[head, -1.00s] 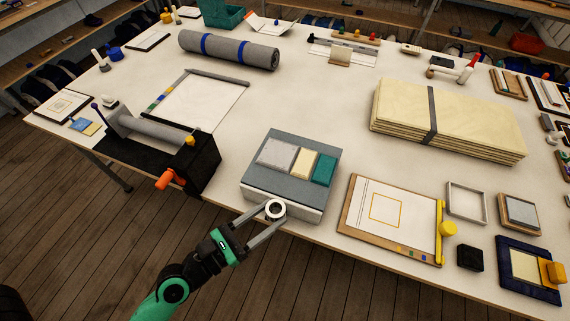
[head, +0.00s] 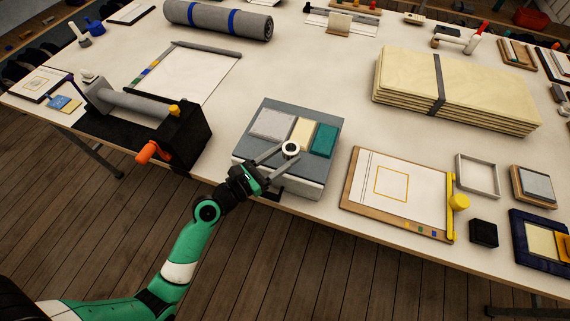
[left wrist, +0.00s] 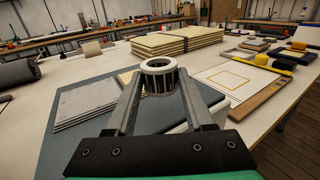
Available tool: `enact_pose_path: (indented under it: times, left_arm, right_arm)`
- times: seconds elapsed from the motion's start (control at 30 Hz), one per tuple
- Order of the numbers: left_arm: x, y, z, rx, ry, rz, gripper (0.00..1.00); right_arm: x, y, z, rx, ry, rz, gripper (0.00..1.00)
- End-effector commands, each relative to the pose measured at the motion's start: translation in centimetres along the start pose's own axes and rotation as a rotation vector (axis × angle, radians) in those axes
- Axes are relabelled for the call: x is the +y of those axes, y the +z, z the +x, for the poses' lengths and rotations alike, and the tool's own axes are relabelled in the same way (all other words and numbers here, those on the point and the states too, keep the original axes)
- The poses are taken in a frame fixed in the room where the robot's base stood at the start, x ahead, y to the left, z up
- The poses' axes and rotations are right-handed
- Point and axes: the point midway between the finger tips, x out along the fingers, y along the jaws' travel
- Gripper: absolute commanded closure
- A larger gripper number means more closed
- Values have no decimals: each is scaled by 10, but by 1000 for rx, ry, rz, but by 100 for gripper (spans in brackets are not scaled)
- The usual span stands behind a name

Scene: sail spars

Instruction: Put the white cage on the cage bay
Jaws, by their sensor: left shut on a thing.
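The white cage (head: 290,149) is a small white ring with dark slots around its side, as the left wrist view (left wrist: 159,75) shows. My left gripper (head: 286,154) is shut on it, one finger on each side. It holds the cage over the grey-topped block (head: 258,149), near the cream and teal pads. In the head view the cage overlaps the lower part of the cream pad (head: 303,133). I cannot tell the cage's height above the block. No place is clearly marked as the cage bay. My right gripper is not in view.
On the block are a light grey stack (head: 272,124) and a teal pad (head: 324,140). A black roller machine with an orange handle (head: 147,152) stands left. A drawing board (head: 390,190) lies right, strapped boards (head: 455,90) behind it. Bare table lies behind the block.

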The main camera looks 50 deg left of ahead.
Motion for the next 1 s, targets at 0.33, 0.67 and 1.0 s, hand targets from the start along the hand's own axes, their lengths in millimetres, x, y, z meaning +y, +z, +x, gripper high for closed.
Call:
enact_pose_path:
  times: [0.33, 0.67, 1.0]
  left_arm:
    - [4, -42, 6, 0, 0, -1, 100]
    - [4, -43, 6, 0, 0, 0, 100]
    - [4, -42, 6, 0, 0, 0, 17]
  right_arm:
    - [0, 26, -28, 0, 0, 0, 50]
    - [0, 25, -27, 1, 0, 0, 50]
    - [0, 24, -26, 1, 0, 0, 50]
